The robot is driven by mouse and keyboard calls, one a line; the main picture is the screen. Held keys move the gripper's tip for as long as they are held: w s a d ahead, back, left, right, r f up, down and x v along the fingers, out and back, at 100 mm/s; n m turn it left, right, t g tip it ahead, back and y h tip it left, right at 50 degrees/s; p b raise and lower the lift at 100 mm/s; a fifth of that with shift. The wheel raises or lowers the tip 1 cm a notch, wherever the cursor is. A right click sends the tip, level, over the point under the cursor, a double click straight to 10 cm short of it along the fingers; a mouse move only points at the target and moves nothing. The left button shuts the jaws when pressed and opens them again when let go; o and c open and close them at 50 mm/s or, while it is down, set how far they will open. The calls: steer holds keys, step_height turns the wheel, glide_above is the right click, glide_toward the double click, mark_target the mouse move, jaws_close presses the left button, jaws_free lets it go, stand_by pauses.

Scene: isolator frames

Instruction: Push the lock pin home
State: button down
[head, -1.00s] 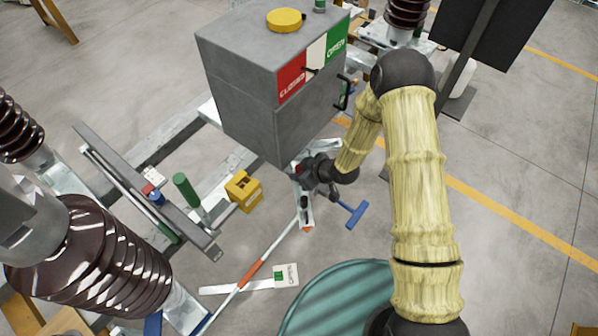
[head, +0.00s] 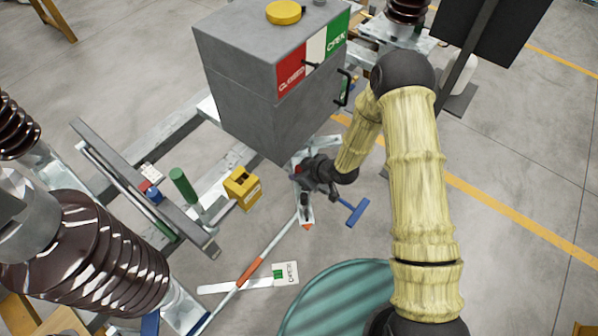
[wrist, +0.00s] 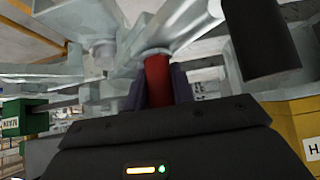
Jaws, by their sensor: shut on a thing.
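A red cylindrical piece, which looks like the lock pin's grip (wrist: 157,80), stands between the fingers of my gripper (wrist: 158,88) in the wrist view. The fingers are shut on it, one on each side. Its upper end meets a pale metal part. In the head view my dark gripper (head: 303,173) is at the metal bracket below the grey cabinet (head: 250,110), and a bit of red shows beside it. The pin's shaft and hole are hidden, so its depth cannot be told.
The cabinet carries a red, white and green indicator plate (head: 312,58) and a black handle (head: 345,88). A yellow block (head: 243,188), a green cylinder (head: 182,185) and a blue T-shaped tool (head: 356,212) are nearby. Brown ribbed insulators (head: 85,255) stand left.

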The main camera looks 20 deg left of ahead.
steer(key=c, duration=1.1)
jaws_free()
steer(key=shift+s, duration=0.1)
steer(key=shift+d+r, duration=0.1)
steer(key=b+v, duration=0.1)
steer(key=v, duration=1.6)
steer(key=shift+b, duration=0.35)
